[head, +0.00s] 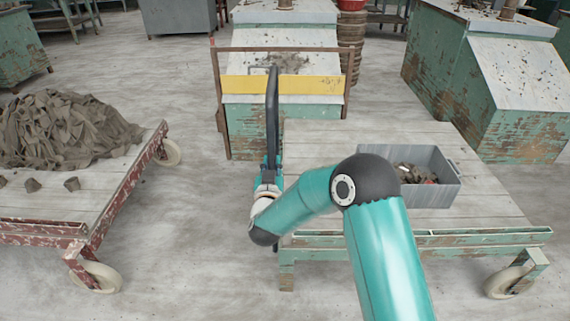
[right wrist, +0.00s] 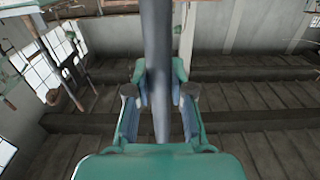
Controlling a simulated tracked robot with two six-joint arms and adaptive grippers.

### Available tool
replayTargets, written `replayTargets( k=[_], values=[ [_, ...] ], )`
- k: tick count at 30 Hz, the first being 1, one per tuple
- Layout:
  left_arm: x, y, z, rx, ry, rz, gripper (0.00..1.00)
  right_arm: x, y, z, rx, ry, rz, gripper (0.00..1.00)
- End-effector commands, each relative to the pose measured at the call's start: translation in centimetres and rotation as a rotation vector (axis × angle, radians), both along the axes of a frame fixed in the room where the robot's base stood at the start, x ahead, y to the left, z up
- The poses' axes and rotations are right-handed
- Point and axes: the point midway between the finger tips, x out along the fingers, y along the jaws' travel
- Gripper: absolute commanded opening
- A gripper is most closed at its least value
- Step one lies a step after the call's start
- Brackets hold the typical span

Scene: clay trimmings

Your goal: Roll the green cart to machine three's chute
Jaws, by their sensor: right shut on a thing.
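The green cart (head: 325,165) stands at the centre right in the head view, with a pale plank deck, worn green edges and a pale wheel at its right front. My right gripper (head: 270,168) is at the cart's left side, shut on an upright dark grey bar (head: 272,105), apparently the cart's handle. In the right wrist view the bar (right wrist: 156,60) passes between the two fingers (right wrist: 160,95). Behind the cart is a worn green machine with a sloping pale top (head: 265,62); I cannot read any machine number. My left gripper is out of view.
A grey bin (head: 436,195) with scraps sits on the cart. A rusty frame with a yellow band (head: 240,85) stands before the middle machine. A red cart (head: 135,190) with grey clay (head: 60,130) is at left. Another green machine (head: 440,70) is at right. Floor between the carts is clear.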

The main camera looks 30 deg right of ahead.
Motion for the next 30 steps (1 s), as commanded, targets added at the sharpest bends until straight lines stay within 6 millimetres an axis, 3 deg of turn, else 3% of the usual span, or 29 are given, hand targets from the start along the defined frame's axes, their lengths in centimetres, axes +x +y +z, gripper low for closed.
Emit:
replayTargets(
  k=[3,16,30],
  values=[
    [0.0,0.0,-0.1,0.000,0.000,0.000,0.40,0.6,1.2,0.1,-0.002,-0.003,0.018,0.00],
    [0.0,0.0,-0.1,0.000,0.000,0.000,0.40,0.7,1.3,0.1,0.000,-0.001,0.008,0.00],
    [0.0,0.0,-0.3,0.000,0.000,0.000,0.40,3.2,5.5,0.1,-0.002,-0.003,0.018,0.00]
  ],
)
